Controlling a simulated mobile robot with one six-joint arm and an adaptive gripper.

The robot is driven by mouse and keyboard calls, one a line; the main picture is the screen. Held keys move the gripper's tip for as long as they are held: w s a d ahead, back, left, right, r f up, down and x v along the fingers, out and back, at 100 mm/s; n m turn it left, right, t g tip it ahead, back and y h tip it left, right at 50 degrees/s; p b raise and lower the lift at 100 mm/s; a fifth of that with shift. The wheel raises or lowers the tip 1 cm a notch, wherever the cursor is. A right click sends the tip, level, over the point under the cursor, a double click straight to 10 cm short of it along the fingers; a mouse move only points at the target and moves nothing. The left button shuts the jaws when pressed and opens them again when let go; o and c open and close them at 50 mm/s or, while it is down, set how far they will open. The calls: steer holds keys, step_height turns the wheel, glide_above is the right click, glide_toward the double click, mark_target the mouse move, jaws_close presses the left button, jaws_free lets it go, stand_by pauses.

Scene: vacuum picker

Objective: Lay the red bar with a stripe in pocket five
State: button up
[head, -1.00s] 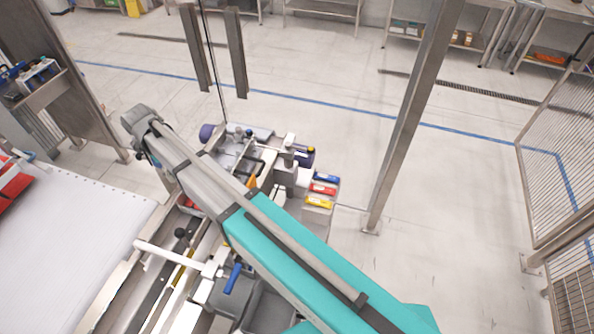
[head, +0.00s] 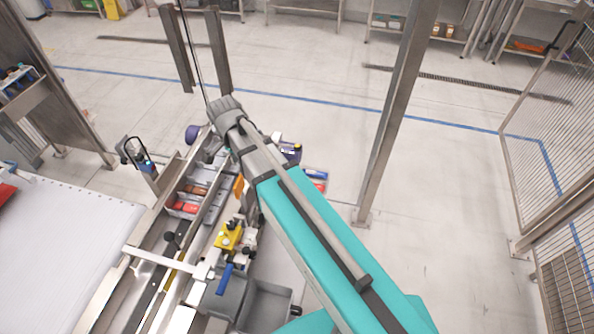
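Red pieces (head: 186,207) lie in a narrow grey tray left of my arm, with brownish-red pieces (head: 194,190) in the section behind. They are too small to show a stripe. A red block (head: 320,187) and a blue block (head: 315,173) show just right of my arm, partly covered by it. I cannot tell which of these is the striped bar, and no pocket five can be made out. My arm reaches over the machine to its far end. My gripper does not show; it seems hidden behind the wrist.
A yellow clamp-like part (head: 229,236) and a blue handle (head: 225,279) stand on the machine. A grey bin (head: 268,303) is at the front. A white perforated table (head: 65,245) lies left. A steel post (head: 395,120) rises at right. The floor beyond is open.

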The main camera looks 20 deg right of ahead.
steer(key=s+d+n, duration=0.3)
steer(key=d+n, duration=0.2)
steer(key=d, duration=0.2)
steer(key=s+d+n+t+y, duration=0.1)
steer(key=s+d+n, duration=0.3)
steer(key=d, duration=0.4)
steer(key=shift+s+n, duration=0.3)
steer(key=shift+n, duration=0.6)
steer(key=shift+f, duration=0.1)
step_height(320, 180, down, 8)
steer(key=b, duration=0.8)
steer(key=shift+f+b, duration=0.25)
steer(key=shift+b, duration=0.05)
steer(key=shift+a, duration=0.1)
stand_by(1.0)
